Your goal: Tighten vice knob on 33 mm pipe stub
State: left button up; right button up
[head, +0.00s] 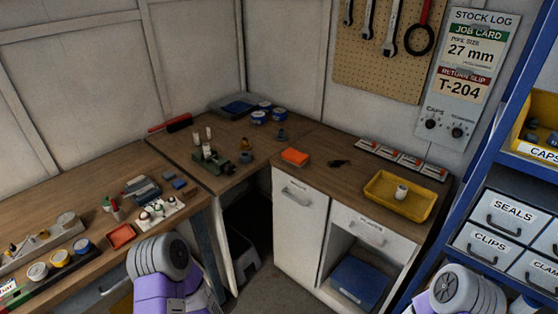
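A small green vice (222,168) stands on the corner workbench, near its front edge. White pipe stubs stand at it: one (207,152) is at the vice, and two more (196,138) stand just behind. I cannot tell from here which is 33 mm, whether one is between the jaws, or where the vice knob is. Another white stub (401,192) stands in the yellow tray on the right. Grey and purple parts of my two arms show at the bottom edge, well short of the vice. Neither gripper's fingers are in view.
The yellow tray (378,204) sits on the right bench, near an orange item (295,157). Blue tins (279,116) stand at the back corner. The left bench holds several jars and small parts. A blue shelf rack (483,120) borders the right. The job card (478,50) reads 27 mm.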

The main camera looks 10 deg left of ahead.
aim_at(229, 169)
jog(key=z, duration=0.35)
jog(key=i, duration=1.3)
jog(key=u, duration=0.6)
